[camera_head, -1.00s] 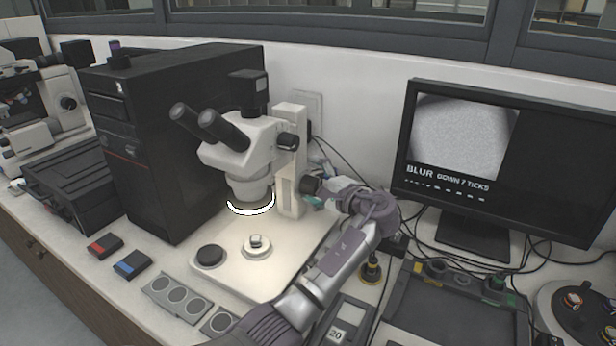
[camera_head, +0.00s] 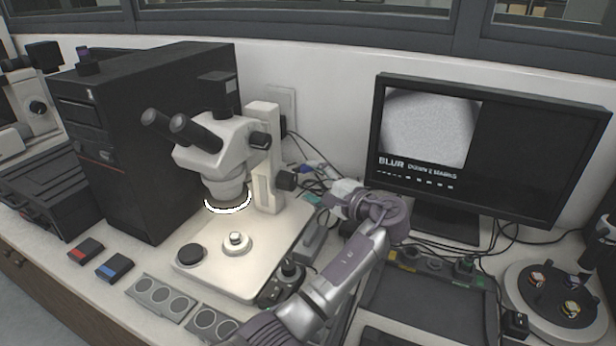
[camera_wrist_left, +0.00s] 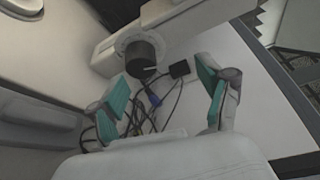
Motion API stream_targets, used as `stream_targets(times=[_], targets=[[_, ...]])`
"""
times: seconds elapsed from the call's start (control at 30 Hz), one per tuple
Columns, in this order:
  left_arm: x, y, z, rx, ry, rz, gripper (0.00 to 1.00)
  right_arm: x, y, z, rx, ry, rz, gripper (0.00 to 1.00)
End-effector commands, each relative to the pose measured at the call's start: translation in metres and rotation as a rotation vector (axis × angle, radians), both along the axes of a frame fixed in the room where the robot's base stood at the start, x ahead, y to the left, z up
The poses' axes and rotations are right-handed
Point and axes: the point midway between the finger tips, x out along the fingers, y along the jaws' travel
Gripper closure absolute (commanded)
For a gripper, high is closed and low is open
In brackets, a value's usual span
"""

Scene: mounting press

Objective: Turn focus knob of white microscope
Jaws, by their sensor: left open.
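The white microscope (camera_head: 218,144) stands on its pale base plate with black eyepieces and a lit ring under its head. Its black focus knob (camera_head: 287,180) sticks out from the right side of the column. In the left wrist view the black knob (camera_wrist_left: 142,54) lies beyond the fingertips, nearer the left finger. My left gripper (camera_head: 328,196) is right of the knob and apart from it. Its teal-padded fingers stand wide open and empty in the wrist view (camera_wrist_left: 163,92). In the head view the fingertips are mostly hidden. My right gripper is not in view.
A monitor (camera_head: 428,127) at the right shows a grey blurred picture with "BLUR" and "DOWN" text, partly unreadable. Cables (camera_wrist_left: 160,108) lie behind the knob. A black computer tower (camera_head: 146,140) stands left of the microscope. A dark tray (camera_head: 420,300) and round holder (camera_head: 545,310) are at the right.

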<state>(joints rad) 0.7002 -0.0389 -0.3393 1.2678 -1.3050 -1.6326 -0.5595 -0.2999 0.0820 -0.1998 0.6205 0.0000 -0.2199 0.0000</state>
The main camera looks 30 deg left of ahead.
Motion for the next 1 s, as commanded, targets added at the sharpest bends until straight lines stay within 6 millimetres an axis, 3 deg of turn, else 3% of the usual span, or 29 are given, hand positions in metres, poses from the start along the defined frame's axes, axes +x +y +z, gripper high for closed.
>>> stream_targets(times=[1.0], targets=[[-0.022, -0.066, 0.006, -0.001, 0.003, 0.0, 0.22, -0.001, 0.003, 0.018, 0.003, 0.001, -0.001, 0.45]])
